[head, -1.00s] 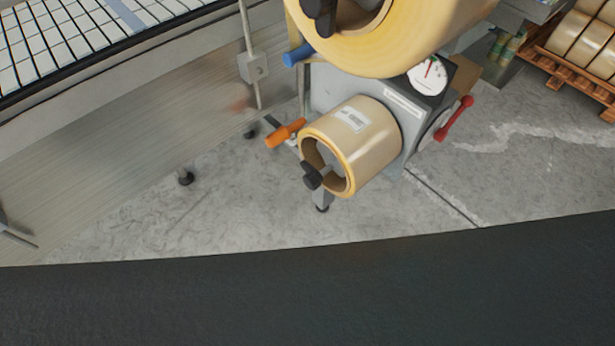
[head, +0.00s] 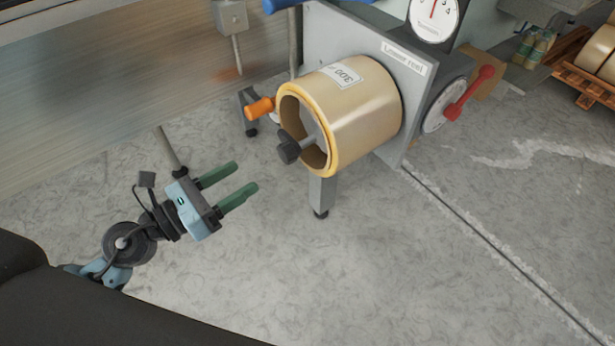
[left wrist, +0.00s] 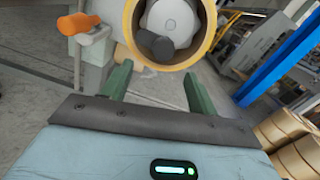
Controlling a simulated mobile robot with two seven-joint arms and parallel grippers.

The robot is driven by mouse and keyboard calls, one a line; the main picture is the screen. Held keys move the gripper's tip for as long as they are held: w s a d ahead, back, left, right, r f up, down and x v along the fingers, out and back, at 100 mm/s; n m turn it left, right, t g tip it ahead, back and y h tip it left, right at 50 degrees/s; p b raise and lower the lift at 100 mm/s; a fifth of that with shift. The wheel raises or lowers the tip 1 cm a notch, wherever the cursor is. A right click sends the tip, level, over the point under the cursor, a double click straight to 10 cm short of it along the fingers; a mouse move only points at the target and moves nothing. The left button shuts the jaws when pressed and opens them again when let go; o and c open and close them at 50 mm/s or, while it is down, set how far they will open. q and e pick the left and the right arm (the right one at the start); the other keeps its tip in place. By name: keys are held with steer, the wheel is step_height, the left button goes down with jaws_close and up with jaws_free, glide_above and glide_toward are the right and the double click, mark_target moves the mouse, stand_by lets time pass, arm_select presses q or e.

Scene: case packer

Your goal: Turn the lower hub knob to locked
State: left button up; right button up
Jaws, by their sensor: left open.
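The lower hub knob (head: 290,147) is dark and sits at the front of the hub, in the open core of the tan lower tape roll (head: 362,112). The left wrist view also shows the dark knob (left wrist: 157,44) on its grey round hub, inside the roll's yellow ring. My left gripper (head: 245,179) has green fingers, is open and empty, and is in front of the roll, to the left of and below the knob in the head view. In the left wrist view its fingers (left wrist: 157,84) are spread below the knob, apart from it. My right gripper is out of view.
An orange handle (head: 260,108) sticks out just left of the roll. A red lever (head: 470,92) and a round gauge (head: 434,18) are on the right of the grey panel (head: 330,38). A pallet of rolls (head: 590,82) stands far right. The floor in front is clear.

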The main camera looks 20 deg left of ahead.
mark_target(282, 156)
arm_select(q)
steer(key=w+d+m, duration=0.1)
steer(key=w, duration=0.1)
steer(key=w+d+m+p, duration=0.1)
steer(key=d, duration=0.1)
steer(key=w+d, duration=0.1)
steer(key=w, duration=0.1)
steer(key=shift+w+d+r+m+g+h, duration=0.25)
steer(key=shift+w+d+m+g+h, duration=0.05)
steer(key=shift+w+m+g+h, duration=0.1)
steer(key=shift+p+x, duration=0.35)
steer(key=shift+x, duration=0.45)
steer(key=shift+d+f, duration=0.1)
steer(key=c, duration=0.9)
steer(key=shift+c, duration=0.5)
